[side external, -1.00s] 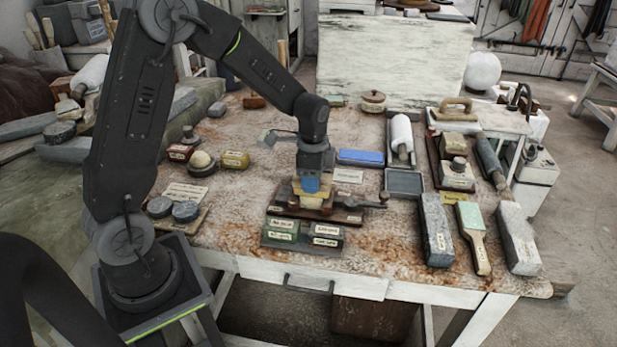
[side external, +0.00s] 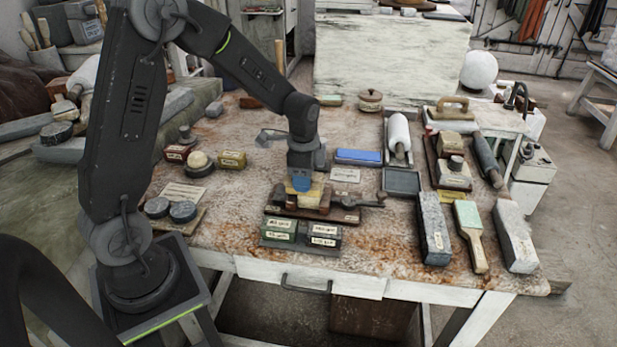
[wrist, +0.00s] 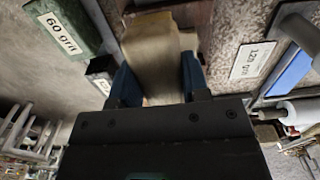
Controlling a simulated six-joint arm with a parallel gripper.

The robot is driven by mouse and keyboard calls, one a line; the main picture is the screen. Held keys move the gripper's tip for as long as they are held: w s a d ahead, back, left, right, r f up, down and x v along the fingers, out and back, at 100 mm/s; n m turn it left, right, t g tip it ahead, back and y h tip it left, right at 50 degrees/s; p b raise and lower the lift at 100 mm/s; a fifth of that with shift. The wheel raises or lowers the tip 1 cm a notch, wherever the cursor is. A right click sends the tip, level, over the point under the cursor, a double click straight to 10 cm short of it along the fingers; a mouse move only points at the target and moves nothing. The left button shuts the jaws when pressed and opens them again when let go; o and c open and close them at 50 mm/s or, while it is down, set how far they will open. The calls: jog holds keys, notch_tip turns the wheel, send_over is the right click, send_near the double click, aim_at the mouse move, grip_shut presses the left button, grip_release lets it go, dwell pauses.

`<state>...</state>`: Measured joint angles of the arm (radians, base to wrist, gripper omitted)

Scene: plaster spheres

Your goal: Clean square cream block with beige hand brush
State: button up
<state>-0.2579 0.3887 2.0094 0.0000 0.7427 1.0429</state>
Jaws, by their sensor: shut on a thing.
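My gripper (side external: 301,184), with blue fingers, points down over the middle of the table. In the wrist view my gripper (wrist: 154,85) is shut on a tan piece, which looks like the beige hand brush (wrist: 151,48). Below the fingers in the side view is a brown wooden holder (side external: 325,202) on a dark board (side external: 274,210). A cream patch (side external: 318,191) shows just beside the fingertips there. I cannot tell whether it is the square cream block or part of the brush. The contact between them is hidden.
Labelled grit blocks (side external: 300,235) lie in front of the board; a 60 grit one (wrist: 62,28) is close in the wrist view. A blue block (side external: 358,156) and a grey tray (side external: 402,182) stand behind and right. A green-topped brush (side external: 470,235) lies at right.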

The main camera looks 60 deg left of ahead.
jog(key=shift+s+a, duration=0.75)
jog(key=shift+w+d, duration=0.1)
jog(key=shift+d, duration=0.05)
jog(key=shift+w+d, duration=1.45)
jog(key=shift+w, duration=0.05)
jog(key=shift+s+a, duration=1.6)
